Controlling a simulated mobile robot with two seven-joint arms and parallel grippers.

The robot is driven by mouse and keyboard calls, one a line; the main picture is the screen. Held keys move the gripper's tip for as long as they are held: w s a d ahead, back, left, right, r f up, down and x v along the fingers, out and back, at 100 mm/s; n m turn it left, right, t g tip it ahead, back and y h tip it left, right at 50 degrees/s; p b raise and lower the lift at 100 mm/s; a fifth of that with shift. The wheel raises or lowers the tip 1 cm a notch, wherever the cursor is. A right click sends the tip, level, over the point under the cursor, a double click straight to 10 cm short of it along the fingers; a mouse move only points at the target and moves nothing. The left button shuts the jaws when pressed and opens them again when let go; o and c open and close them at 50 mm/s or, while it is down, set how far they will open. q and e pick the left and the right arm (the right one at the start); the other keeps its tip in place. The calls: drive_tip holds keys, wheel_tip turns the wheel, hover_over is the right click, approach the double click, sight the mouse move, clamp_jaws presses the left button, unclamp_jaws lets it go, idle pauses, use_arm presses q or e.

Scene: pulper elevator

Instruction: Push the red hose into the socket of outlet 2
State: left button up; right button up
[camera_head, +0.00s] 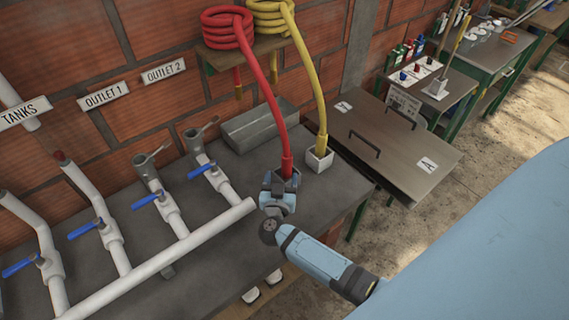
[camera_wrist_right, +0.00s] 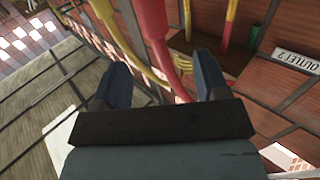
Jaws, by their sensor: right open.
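The red hose (camera_head: 272,77) hangs from a coil on the wall shelf, and its lower end stands at the bench beside the white block. My right gripper (camera_head: 281,182) is at this lower end, jaws open. In the right wrist view the red hose (camera_wrist_right: 153,35) runs down between the two open fingers (camera_wrist_right: 165,82); I cannot tell whether they touch it. The outlet 2 socket (camera_head: 194,137) appears to be the right-hand grey open-topped fitting, below and right of the "OUTLET 2" sign (camera_head: 163,71); it looks empty. My left gripper is out of view.
A yellow hose (camera_head: 308,75) ends in a white block (camera_head: 319,159) right of the red one. A similar grey fitting (camera_head: 144,163) is left of the socket. White pipes with blue-handled valves (camera_head: 146,201) cross the bench (camera_head: 225,265). A grey box (camera_head: 258,124) is behind.

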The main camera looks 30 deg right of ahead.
sight(287, 152)
drive_tip(key=x, duration=0.1)
drive_tip(key=b+x, duration=0.1)
drive_tip(key=x, duration=0.1)
drive_tip(key=b+x, duration=0.1)
drive_tip(key=x, duration=0.1)
drive_tip(key=shift+f, duration=0.25)
drive_tip(key=shift+w+d+r, duration=0.1)
drive_tip(key=shift+w+d, duration=0.15)
drive_tip(key=shift+w, duration=0.05)
drive_tip(key=b+x, duration=0.4)
drive_tip(key=shift+s+d, duration=0.1)
drive_tip(key=shift+d, duration=0.2)
drive_tip(key=shift+w+d+r, duration=0.15)
drive_tip(key=shift+w+d, duration=0.15)
drive_tip(key=shift+w, duration=0.05)
drive_tip(key=shift+r, duration=0.1)
clamp_jaws()
